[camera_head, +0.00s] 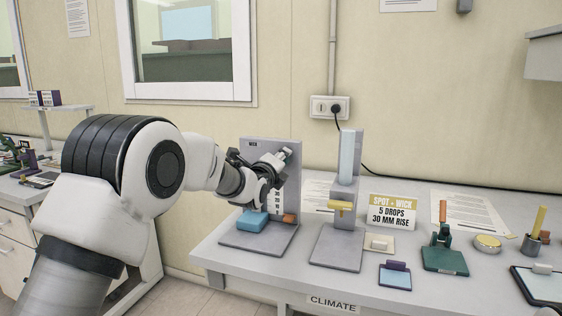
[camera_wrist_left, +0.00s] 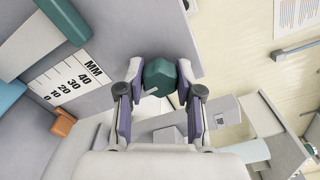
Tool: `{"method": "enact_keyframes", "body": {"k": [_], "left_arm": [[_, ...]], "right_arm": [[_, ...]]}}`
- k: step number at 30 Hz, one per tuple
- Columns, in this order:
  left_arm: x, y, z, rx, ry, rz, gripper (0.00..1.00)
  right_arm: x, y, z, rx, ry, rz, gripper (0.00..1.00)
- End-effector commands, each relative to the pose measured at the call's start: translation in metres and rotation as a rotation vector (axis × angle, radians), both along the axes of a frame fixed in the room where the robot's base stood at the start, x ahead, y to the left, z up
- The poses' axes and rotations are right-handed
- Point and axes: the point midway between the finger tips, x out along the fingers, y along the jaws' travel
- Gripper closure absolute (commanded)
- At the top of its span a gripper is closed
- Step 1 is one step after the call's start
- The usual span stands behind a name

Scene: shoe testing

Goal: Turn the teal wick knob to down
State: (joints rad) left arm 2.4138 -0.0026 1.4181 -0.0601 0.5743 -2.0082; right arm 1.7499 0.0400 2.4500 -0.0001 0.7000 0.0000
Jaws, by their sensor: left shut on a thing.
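The wick stand (camera_head: 262,237) is a grey base with an upright panel labelled WICK, standing at the left end of the table. The teal wick knob (camera_wrist_left: 160,75) is faceted, with a small white mark, and sits on the panel in the left wrist view. My left gripper (camera_wrist_left: 160,82) is shut on the knob, one finger on each side. In the head view my left gripper (camera_head: 284,158) is in front of the upper right of the panel and hides the knob. A printed MM scale (camera_wrist_left: 68,83) and another teal piece (camera_wrist_left: 65,18) are also on the panel. My right gripper is not in view.
A blue block (camera_head: 252,221) and an orange piece (camera_head: 290,218) are low on the wick stand. A second stand with a yellow lever (camera_head: 341,206) is close to its right. A yellow-and-white sign (camera_head: 391,212) and a green device (camera_head: 444,258) stand further right.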

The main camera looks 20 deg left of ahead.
Motion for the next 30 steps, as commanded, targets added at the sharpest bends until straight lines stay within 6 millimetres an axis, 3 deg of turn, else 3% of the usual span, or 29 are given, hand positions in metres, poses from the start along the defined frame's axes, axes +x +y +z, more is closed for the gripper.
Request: {"method": "enact_keyframes", "body": {"k": [1,2,3,4,13,17,30], "left_arm": [[0.0,0.001,0.004,-0.001,-0.007,0.001,0.99],[0.0,0.001,0.004,-0.002,-0.007,0.001,0.61],[0.0,0.001,0.004,-0.002,-0.007,0.001,0.47],[0.0,0.001,0.004,-0.002,-0.007,0.001,0.39],[0.0,0.0,0.002,-0.002,-0.004,0.0,0.39],[-0.011,0.001,0.002,-0.001,-0.002,0.0,0.39],[-0.11,0.004,0.002,-0.003,-0.004,0.001,0.39]], "right_arm": [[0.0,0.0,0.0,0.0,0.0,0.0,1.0],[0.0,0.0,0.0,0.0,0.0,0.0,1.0],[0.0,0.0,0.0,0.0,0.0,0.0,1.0],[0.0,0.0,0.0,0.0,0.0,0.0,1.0],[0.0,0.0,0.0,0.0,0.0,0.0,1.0],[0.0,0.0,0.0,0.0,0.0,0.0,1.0],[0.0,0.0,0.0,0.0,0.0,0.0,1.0]]}}
